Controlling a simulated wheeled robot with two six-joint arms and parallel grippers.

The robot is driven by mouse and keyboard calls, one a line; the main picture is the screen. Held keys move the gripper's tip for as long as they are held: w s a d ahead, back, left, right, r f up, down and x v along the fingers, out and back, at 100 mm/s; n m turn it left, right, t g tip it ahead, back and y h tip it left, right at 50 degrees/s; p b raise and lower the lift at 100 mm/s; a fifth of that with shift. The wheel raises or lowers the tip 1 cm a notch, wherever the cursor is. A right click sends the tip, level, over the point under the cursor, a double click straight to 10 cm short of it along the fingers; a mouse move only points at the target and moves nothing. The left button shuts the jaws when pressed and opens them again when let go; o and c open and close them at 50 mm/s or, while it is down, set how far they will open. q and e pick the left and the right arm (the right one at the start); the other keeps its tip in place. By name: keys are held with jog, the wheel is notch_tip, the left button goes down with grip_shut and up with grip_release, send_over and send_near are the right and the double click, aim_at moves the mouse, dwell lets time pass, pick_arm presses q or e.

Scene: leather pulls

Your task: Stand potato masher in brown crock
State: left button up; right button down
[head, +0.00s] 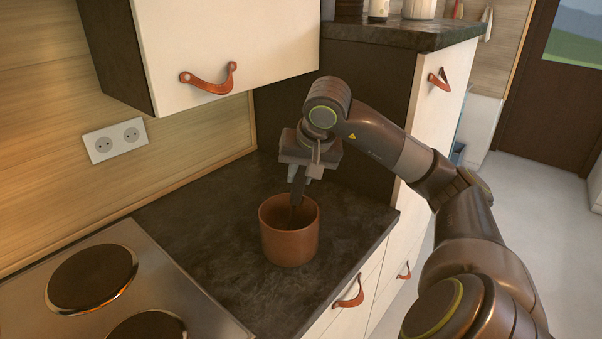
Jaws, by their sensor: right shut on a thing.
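The brown crock (290,245) stands upright on the dark countertop, between the stove and the tall cabinet. My right gripper (306,176) is above the crock, pointing down, and is shut on the dark potato masher (297,192). The masher hangs roughly upright, with its lower part inside the crock's mouth. The crock's wall hides its lower end, so I cannot tell whether it touches the bottom. My left gripper is not in view.
A stove with dark round plates (92,278) is at the lower left. A wall cabinet (225,45) hangs above the counter (225,240). A tall cabinet (432,105) stands behind my right arm. Counter around the crock is clear.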

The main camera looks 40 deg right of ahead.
jog(key=c, duration=1.2)
grip_release()
jog(key=shift+o, duration=0.2)
jog(key=o, duration=0.5)
dwell(0.4)
jog(key=shift+r, duration=0.1)
jog(key=shift+p+v, duration=0.95)
jog(key=shift+v, duration=1.3)
jog(key=p+v, duration=0.1)
jog(key=v, duration=0.4)
jog(key=shift+s+r+p, duration=0.1)
jog(key=shift+r+p, duration=0.05)
jog(key=shift+p, duration=0.15)
